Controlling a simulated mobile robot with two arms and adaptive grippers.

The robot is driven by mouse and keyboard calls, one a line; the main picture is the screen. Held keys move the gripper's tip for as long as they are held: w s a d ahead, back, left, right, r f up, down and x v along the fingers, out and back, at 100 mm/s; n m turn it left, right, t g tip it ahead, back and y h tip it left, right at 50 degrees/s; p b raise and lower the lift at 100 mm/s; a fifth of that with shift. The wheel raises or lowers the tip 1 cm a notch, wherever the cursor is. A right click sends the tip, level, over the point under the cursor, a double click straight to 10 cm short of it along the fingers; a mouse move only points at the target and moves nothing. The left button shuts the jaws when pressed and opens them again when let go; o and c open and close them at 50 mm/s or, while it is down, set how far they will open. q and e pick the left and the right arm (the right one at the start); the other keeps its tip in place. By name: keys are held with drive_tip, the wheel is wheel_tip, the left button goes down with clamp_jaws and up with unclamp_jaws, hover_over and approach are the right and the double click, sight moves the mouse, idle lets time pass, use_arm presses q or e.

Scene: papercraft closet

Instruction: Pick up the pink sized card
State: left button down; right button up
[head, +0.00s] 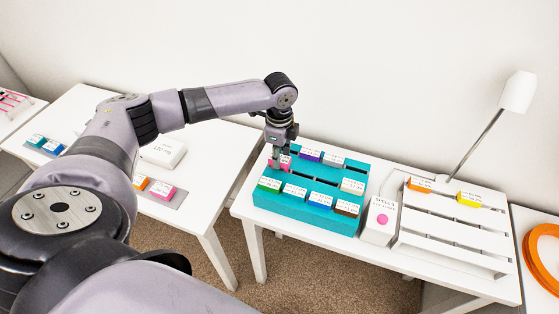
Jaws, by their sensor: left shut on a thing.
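The pink sized card (286,160) is at the back left of the teal card rack (295,207) on the middle table. My left gripper (278,160) reaches down from above and is shut on this card. The card still appears to be at its place in the rack; I cannot tell if it is lifted. The gripper hides part of the card. My right gripper is not in view.
The rack holds several other cards, with purple, grey, green, blue and brown edges. To its right stand a white box with a pink dot (381,219), a slatted white rack (455,243) and a lamp (517,92). A left table (85,115) holds more cards.

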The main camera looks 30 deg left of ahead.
use_arm(q)
wheel_tip(320, 180, up, 18)
drive_tip(key=b, duration=0.2)
drive_tip(key=shift+f, duration=0.15)
drive_tip(key=shift+p, duration=0.7)
